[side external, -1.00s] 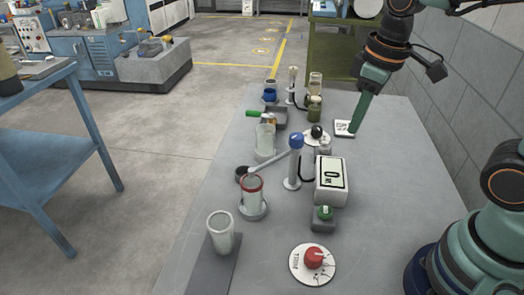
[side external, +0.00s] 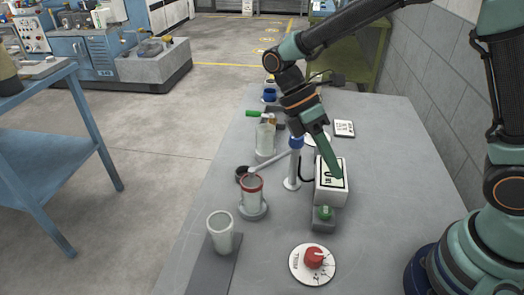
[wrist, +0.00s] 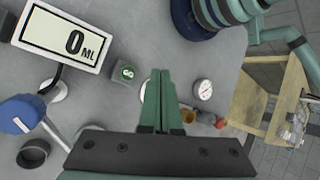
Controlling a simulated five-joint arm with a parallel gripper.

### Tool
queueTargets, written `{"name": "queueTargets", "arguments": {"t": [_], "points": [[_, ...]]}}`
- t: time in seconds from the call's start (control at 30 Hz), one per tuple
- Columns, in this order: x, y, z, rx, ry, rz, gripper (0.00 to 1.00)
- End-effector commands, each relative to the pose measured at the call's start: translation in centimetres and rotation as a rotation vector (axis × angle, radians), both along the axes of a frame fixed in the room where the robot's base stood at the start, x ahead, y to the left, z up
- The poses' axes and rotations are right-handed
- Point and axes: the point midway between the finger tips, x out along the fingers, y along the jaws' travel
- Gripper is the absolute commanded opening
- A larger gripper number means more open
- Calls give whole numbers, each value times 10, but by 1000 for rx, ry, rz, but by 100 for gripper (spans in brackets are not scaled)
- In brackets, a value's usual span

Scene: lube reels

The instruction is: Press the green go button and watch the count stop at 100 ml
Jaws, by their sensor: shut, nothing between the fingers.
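The green go button (side external: 324,212) sits on a small grey block in front of the white counter box (side external: 331,192). In the wrist view, the green button (wrist: 126,72) is just left of my fingertips, and the counter display (wrist: 65,38) reads 0 ML. My gripper (side external: 338,176) is shut and empty, with its fingers pointing down. In the side view its tips overlap the counter's face; their height above it is hard to tell. The shut fingers also show in the wrist view (wrist: 159,74). They appear apart from the button.
A blue-topped post (side external: 295,160) stands left of the counter, with its spout arm toward a red-ringed cup (side external: 253,190). A clear cup (side external: 220,234) stands at front left. A red-knobbed dial (side external: 314,260) lies at the front. The right of the table is mostly clear.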

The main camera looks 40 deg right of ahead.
Motion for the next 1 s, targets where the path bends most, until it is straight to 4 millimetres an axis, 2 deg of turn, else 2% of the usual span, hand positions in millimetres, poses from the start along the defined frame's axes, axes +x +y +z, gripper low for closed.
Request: {"name": "queueTargets", "arguments": {"t": [0.47, 0.67, 1.0], "points": [[0, 0, -4, 0, 7, 5, 0], [-1, 0, -23, 0, 7, 4, 0], [-1, 0, -67, 0, 7, 4, 0]]}}
